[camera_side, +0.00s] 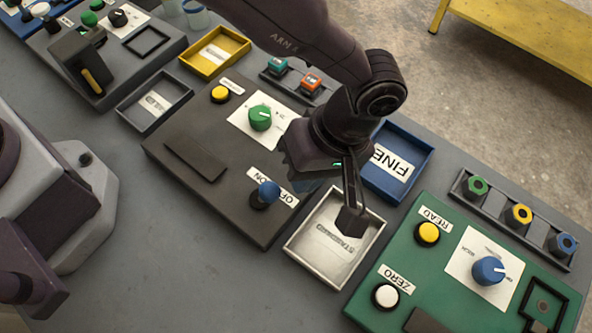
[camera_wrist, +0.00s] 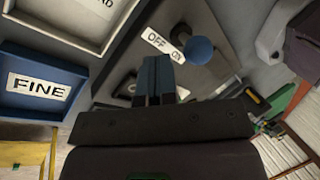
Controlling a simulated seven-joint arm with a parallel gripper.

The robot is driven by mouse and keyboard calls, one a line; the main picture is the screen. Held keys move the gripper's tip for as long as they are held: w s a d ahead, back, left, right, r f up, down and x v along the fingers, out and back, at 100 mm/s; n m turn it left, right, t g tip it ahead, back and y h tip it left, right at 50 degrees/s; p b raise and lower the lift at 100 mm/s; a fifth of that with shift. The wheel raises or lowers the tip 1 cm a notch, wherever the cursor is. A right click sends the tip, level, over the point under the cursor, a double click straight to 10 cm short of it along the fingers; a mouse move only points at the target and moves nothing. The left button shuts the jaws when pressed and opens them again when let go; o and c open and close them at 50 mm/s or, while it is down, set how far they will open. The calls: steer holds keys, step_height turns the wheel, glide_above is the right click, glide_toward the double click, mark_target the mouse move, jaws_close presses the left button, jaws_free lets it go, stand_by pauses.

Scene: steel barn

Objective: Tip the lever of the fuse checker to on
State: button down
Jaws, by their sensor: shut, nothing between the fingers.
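The fuse checker is probably the dark grey panel (camera_side: 190,187) in the middle of the bench, with an OFF/ON label. Its lever has a blue ball knob (camera_side: 267,191) beside that label, at the panel's near right corner. In the wrist view the blue ball (camera_wrist: 198,50) is right of the label's ON end. I cannot tell which way the lever is tipped. My gripper (camera_side: 352,217) is shut and empty. In the wrist view the fingertips (camera_wrist: 155,68) point toward the label.
The panel also bears a yellow button (camera_side: 220,94) and a green knob (camera_side: 260,118). A silver tray (camera_side: 296,250), a blue FINE tray (camera_side: 420,187) and a green panel (camera_side: 452,218) stand to the right. Bare bench lies in front of the dark panel.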

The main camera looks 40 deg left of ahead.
steer(key=shift+s+a, duration=0.35)
steer(key=shift+s, duration=0.15)
steer(key=shift+a+r+h, duration=0.15)
steer(key=shift+a+h, duration=0.1)
steer(key=shift+h, duration=0.15)
steer(key=shift+a+r+h, duration=0.15)
steer(key=shift+a+h, duration=0.15)
steer(key=shift+a, duration=0.05)
steer(key=shift+a+r+h, duration=0.1)
steer(key=shift+a+h, duration=0.25)
steer(key=shift+h, duration=0.05)
steer(key=shift+a+r+m+h, duration=0.2)
steer(key=shift+a+m+h, duration=0.1)
steer(key=shift+a+h, duration=0.65)
steer(key=shift+a+f, duration=0.15)
steer(key=shift+a, duration=1.45)
steer(key=shift+f, duration=0.1)
